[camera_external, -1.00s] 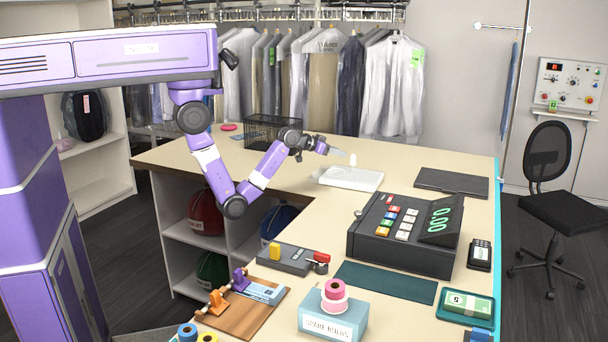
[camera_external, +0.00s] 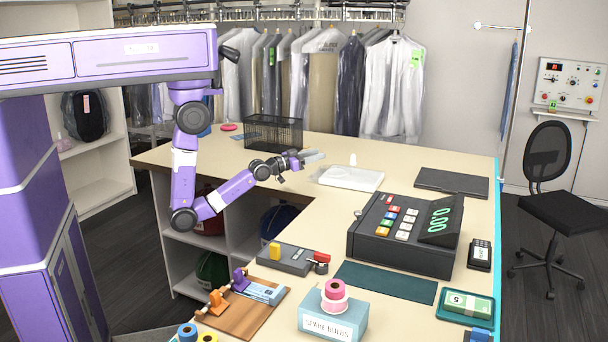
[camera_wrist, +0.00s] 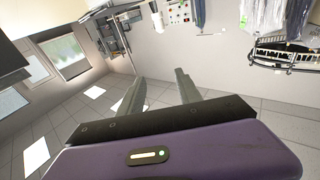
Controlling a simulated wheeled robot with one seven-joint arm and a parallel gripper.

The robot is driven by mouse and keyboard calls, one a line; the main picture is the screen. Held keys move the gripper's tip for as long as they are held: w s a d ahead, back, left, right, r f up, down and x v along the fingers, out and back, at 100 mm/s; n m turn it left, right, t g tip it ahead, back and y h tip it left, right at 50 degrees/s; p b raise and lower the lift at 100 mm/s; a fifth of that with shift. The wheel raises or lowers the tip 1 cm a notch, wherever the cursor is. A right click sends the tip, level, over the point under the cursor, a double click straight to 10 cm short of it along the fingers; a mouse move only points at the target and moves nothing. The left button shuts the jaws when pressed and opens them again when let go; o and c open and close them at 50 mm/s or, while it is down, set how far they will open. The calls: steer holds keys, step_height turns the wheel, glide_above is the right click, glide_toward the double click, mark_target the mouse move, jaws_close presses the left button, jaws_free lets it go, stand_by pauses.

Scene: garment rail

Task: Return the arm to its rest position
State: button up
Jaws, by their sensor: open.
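My gripper (camera_external: 312,158) is above the counter (camera_external: 212,158), left of the white flat tray, in the external view. The purple arm is folded, with its elbow low in front of the counter's open shelves. In the wrist view my gripper (camera_wrist: 158,90) shows two grey fingers spread apart with nothing between them. Beyond the fingers that view shows the tiled floor, wall and windows, tilted.
A black wire basket (camera_external: 273,133) stands behind my gripper. The white tray (camera_external: 346,178), a cash register (camera_external: 405,232) and a grey key box (camera_external: 291,259) stand on the counter. Bagged garments (camera_external: 395,90) hang on the rail behind.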

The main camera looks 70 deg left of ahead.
steer(key=s+d+f+g, duration=0.1)
steer(key=s+d+f, duration=0.1)
steer(key=s, duration=0.8)
steer(key=s+d+f+g+h, duration=0.1)
steer(key=s+f, duration=0.4)
steer(key=s, duration=0.6)
steer(key=s+d+f+m+g+h, duration=0.1)
steer(key=s+d+f+g, duration=0.1)
steer(key=s, duration=0.9)
step_height(320, 180, down, 2)
steer(key=shift+d+f, duration=0.25)
steer(key=shift+d, duration=0.4)
